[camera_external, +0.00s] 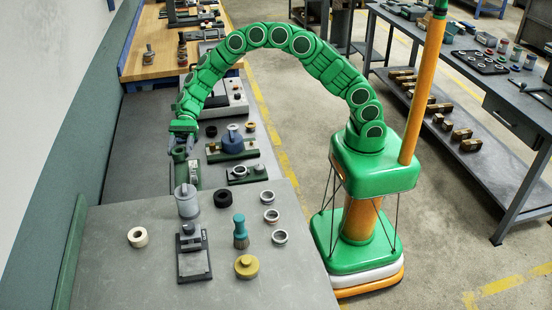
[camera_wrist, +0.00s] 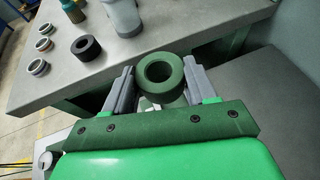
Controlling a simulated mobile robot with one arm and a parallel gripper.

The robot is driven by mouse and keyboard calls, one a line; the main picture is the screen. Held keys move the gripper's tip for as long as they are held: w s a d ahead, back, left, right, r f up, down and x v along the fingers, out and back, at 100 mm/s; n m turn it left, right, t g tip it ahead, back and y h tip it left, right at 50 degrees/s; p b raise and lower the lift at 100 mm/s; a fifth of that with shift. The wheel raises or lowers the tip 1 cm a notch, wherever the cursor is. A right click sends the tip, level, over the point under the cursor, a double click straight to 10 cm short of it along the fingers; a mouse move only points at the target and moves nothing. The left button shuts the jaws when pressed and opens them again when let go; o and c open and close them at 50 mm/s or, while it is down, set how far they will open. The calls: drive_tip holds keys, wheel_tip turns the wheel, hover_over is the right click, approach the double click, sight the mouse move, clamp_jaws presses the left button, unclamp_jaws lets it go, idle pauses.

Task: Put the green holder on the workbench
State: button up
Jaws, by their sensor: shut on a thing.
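My gripper (camera_external: 186,142) is shut on the green holder (camera_wrist: 161,72), a thick dark green ring with a round hole. In the wrist view the ring sits between the two grey fingers of the gripper (camera_wrist: 160,90). The holder also shows small in the external view (camera_external: 179,154), below the fingers. The grey workbench (camera_external: 110,270) fills the foreground of the external view. My gripper is just beyond its far edge. In the wrist view the workbench top (camera_wrist: 120,72) lies ahead of the gripper, and the holder overlaps its edge in the picture.
A wall (camera_external: 60,90) borders the left.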

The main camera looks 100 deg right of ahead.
sight(180, 148)
wheel_tip(180, 148, up, 8)
drive_tip(key=shift+f, duration=0.25)
drive_tip(key=s+a+r+m+t, duration=0.1)
drive_tip(key=s+a, duration=0.2)
drive_tip(key=a, duration=0.8)
drive_tip(key=s+a+r, duration=0.1)
drive_tip(key=s+a, duration=0.1)
drive_tip(key=a, duration=0.9)
drive_tip(key=s+a+f, duration=0.7)
drive_tip(key=s+a, duration=0.2)
drive_tip(key=shift+s+a, duration=0.3)
drive_tip(key=shift+a, duration=0.1)
drive_tip(key=shift+f, duration=4)
drive_tip(key=shift+f, duration=0.15)
drive_tip(key=o, duration=1.1)
drive_tip(key=shift+c, duration=0.2)
